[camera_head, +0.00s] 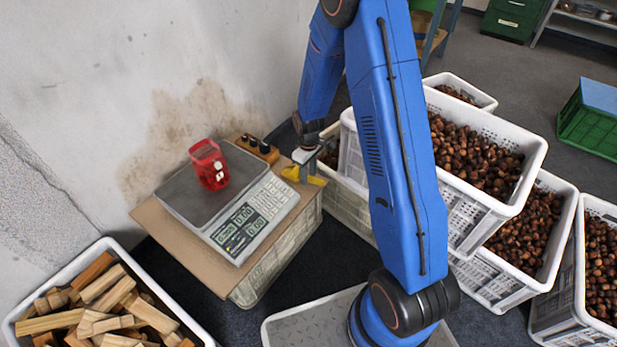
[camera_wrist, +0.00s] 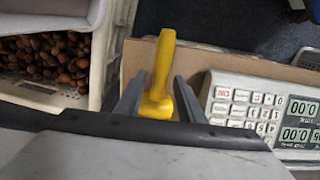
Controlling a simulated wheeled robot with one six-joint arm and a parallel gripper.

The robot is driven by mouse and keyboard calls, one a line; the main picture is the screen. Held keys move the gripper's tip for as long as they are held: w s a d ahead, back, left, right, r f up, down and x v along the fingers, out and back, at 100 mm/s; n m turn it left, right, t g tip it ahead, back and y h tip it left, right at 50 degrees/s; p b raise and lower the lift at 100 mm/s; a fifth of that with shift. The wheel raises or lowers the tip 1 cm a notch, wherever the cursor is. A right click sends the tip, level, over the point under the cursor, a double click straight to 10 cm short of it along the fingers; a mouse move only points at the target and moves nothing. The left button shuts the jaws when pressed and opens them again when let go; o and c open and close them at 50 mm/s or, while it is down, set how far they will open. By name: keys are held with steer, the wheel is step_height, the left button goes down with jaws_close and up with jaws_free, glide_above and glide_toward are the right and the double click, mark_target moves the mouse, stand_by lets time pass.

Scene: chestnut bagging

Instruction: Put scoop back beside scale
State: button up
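The yellow scoop (camera_head: 313,180) lies on the cardboard top at the right side of the scale (camera_head: 228,200). My gripper (camera_head: 303,158) is low over the scoop. In the wrist view my gripper (camera_wrist: 158,98) has its two fingers apart on either side of the scoop, with gaps showing. The scale's keypad (camera_wrist: 240,106) is just right of the fingers there. A red net bag (camera_head: 209,164) stands on the scale plate.
A small wooden block with dark knobs (camera_head: 257,149) sits behind the scale. White crates of chestnuts (camera_head: 470,215) stand to the right, close to my arm. A crate of wood pieces (camera_head: 105,305) is at the lower left. The cardboard's front strip (camera_head: 190,255) is bare.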

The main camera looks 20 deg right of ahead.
step_height(320, 180, up, 10)
step_height(320, 180, up, 10)
steer(key=r+m+t, duration=0.1)
glide_above(309, 177)
steer(key=s, duration=0.5)
steer(key=s+d+r+m+t, duration=0.1)
steer(key=s+d+r+m, duration=0.1)
steer(key=s+r, duration=0.65)
steer(key=s+r+m+t, duration=0.1)
steer(key=s+r, duration=0.2)
steer(key=s, duration=0.4)
steer(key=s+r+m+t, duration=0.1)
steer(key=s+r, duration=0.2)
steer(key=s, duration=0.4)
steer(key=s+d+r+m, duration=0.1)
steer(key=s+r+m, duration=0.1)
steer(key=s, duration=0.5)
steer(key=shift+r+t, duration=0.4)
